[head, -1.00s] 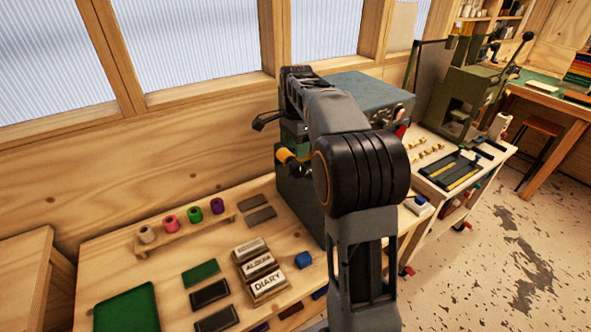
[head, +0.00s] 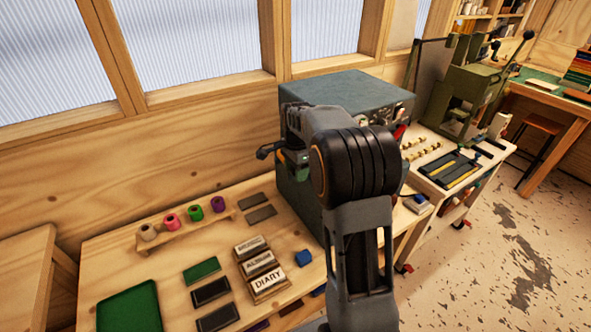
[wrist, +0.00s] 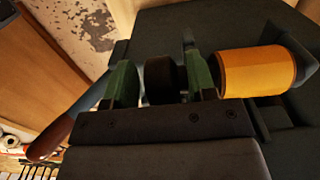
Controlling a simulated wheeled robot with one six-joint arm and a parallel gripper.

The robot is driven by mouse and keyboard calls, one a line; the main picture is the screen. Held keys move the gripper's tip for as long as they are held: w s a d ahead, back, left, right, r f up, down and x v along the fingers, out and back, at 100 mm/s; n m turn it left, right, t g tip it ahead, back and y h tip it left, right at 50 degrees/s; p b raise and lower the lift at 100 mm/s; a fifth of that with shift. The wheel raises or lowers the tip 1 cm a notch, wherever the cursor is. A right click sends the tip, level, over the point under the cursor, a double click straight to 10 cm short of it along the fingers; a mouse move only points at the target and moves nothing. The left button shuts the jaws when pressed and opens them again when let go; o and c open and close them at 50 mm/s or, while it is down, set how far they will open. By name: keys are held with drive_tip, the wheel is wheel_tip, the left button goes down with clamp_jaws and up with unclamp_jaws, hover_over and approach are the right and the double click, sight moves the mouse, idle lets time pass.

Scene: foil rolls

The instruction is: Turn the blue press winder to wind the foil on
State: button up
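The blue-grey press (head: 345,92) stands at the back of the bench, partly hidden behind my arm. In the wrist view, a dark round winder knob (wrist: 160,78) sits between the two green fingers of my gripper (wrist: 161,82). The fingers are apart, with narrow gaps seeming to show on both sides of the knob. A gold foil roll (wrist: 256,71) is to the right of the fingers, against the dark press side. In the head view my gripper (head: 300,168) is by the press's left face, mostly hidden by my wrist.
A dark lever handle (head: 266,150) sticks out left of the press; its reddish-brown grip (wrist: 50,137) shows in the wrist view. Coloured foil rolls (head: 194,214) stand on a wooden rack.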

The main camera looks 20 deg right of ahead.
drive_tip(key=c, duration=0.9)
drive_tip(key=shift+d+r+y+p, duration=0.15)
drive_tip(key=shift+r+y+p, duration=0.15)
drive_tip(key=shift+y+p, duration=0.6)
drive_tip(key=y+p, duration=0.1)
drive_tip(key=y, duration=0.1)
drive_tip(key=shift+f+g+y+p, duration=0.1)
drive_tip(key=shift+g+y+p, duration=0.2)
drive_tip(key=shift+y+p, duration=0.1)
drive_tip(key=o, duration=0.9)
